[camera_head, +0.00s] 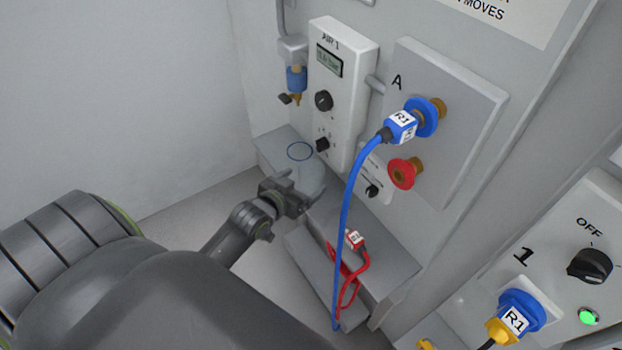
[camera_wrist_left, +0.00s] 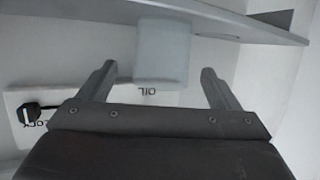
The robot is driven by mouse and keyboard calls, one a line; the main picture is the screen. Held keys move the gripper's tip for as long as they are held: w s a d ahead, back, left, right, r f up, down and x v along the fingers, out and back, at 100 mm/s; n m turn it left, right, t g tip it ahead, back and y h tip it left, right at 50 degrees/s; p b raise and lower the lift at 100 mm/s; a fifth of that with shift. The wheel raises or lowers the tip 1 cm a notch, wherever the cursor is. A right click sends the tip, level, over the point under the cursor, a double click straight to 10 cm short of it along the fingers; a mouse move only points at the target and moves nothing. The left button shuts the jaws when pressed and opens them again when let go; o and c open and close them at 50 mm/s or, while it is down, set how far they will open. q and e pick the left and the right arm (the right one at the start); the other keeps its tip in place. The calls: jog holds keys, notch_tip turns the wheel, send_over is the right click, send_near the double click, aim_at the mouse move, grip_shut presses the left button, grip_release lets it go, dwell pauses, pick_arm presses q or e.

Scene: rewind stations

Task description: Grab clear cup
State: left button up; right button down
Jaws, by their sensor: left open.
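The clear cup (camera_wrist_left: 163,48) is pale, bluish and see-through. In the left wrist view it stands ahead of my left gripper (camera_wrist_left: 159,70), in line with the gap between the two fingers. In the head view the cup (camera_head: 311,176) is a faint pale shape on a grey ledge by the wall unit, just beyond my left gripper (camera_head: 292,186) and partly hidden by it. The left gripper is open, with nothing held in it. Whether a finger touches the cup cannot be told. My right gripper is in neither view.
A blue ring (camera_head: 300,151) lies on the ledge behind the cup. The AIR 1 box (camera_head: 342,95) rises above it. An OIL label (camera_wrist_left: 147,91) is near the cup.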

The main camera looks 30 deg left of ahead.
aim_at(317, 171)
pick_arm(q)
jog(key=shift+x, duration=2.6)
jog(key=shift+a+f, duration=0.1)
jog(key=c, duration=1.1)
jog(key=shift+o, duration=0.2)
